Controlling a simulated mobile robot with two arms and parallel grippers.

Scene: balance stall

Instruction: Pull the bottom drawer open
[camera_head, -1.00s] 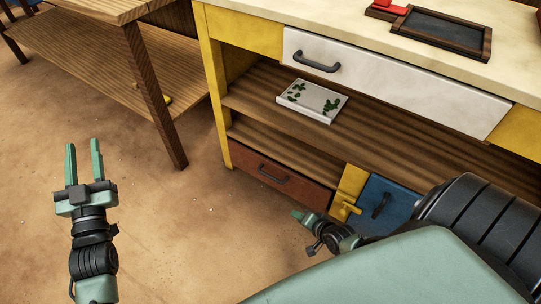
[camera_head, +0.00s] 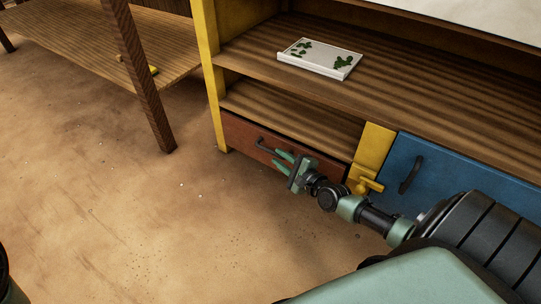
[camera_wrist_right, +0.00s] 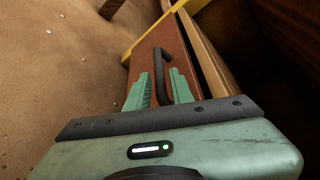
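The bottom drawer (camera_head: 320,165) is red-brown with a dark bar handle (camera_head: 261,145), low at the left of the yellow-framed stall counter. Its front looks about flush with the frame in the head view. My right gripper (camera_head: 282,161) is in front of the drawer, close to the handle, with its two green fingers apart. In the right wrist view the handle (camera_wrist_right: 164,72) reaches in between the open fingers (camera_wrist_right: 160,90), with the drawer front (camera_wrist_right: 172,38) behind it; I cannot tell whether they touch. My left gripper is out of view.
A blue front (camera_head: 450,178) with its own dark handle and a yellow latch (camera_head: 366,184) lie to the drawer's right. A white tray with green pieces (camera_head: 318,58) lies on the shelf above. A wooden table (camera_head: 140,80) stands at left. The floor before the drawer is clear.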

